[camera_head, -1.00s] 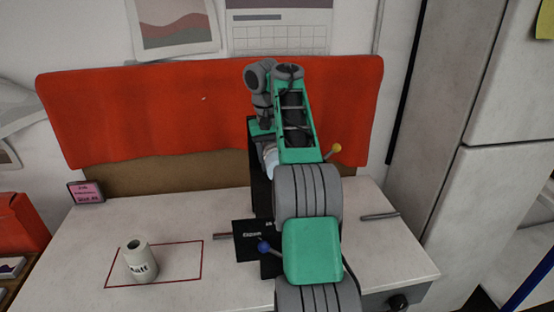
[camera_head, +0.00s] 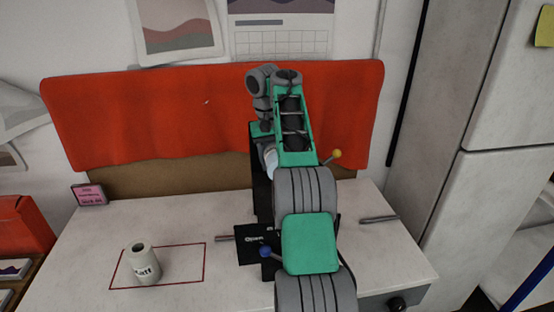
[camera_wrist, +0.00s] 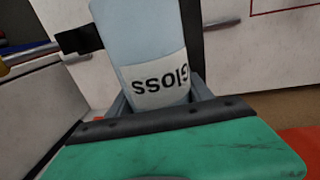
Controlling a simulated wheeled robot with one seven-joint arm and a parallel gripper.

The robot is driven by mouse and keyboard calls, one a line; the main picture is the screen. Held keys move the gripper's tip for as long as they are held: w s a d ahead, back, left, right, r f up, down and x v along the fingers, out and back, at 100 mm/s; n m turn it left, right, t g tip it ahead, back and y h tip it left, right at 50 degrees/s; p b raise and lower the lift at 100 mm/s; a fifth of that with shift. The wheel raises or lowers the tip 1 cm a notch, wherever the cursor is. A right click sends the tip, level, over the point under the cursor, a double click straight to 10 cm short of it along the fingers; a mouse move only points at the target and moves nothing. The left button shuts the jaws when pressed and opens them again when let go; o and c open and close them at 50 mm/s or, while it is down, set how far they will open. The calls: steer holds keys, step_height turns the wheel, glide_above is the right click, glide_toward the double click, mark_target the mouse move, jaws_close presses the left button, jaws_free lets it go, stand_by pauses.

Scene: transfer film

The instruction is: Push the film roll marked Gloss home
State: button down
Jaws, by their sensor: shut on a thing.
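The Gloss film roll (camera_wrist: 140,40) is pale blue with a white label, which reads upside down in the wrist view. My gripper (camera_wrist: 160,103) is shut on its near end. In the head view only a small pale piece of the roll (camera_head: 271,161) shows beside a tall black plate (camera_head: 261,190); my arm hides the fingers and most of the machine. Metal rods stick out left (camera_head: 226,239) and right (camera_head: 379,219). I cannot tell whether the roll touches a rod.
A white roll, its label apparently Matt (camera_head: 144,268), stands in a red outline (camera_head: 204,262) on the white table (camera_head: 90,240). A black panel (camera_head: 250,247) and blue-knobbed lever (camera_head: 265,252) are left of my arm; a yellow knob (camera_head: 336,154) is behind. A red cloth (camera_head: 150,115) hangs behind.

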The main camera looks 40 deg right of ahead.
steer(key=shift+w+d+r+p, duration=0.1)
steer(key=shift+w+d+p, duration=0.1)
steer(key=shift+w+p, duration=0.4)
steer(key=shift+w+d+p, duration=0.2)
steer(key=shift+w+p, duration=0.1)
steer(key=shift+p, duration=0.45)
steer(key=shift+c, duration=1.8)
jaws_free()
steer(key=r, duration=0.2)
steer(key=r+p, duration=0.1)
steer(key=r, duration=0.1)
steer(key=r+p, duration=0.1)
steer(key=r, duration=0.1)
steer(key=shift+w+a+r, duration=0.2)
steer(key=shift+a+r, duration=0.25)
steer(key=shift+r, duration=0.35)
steer(key=shift+c, duration=0.2)
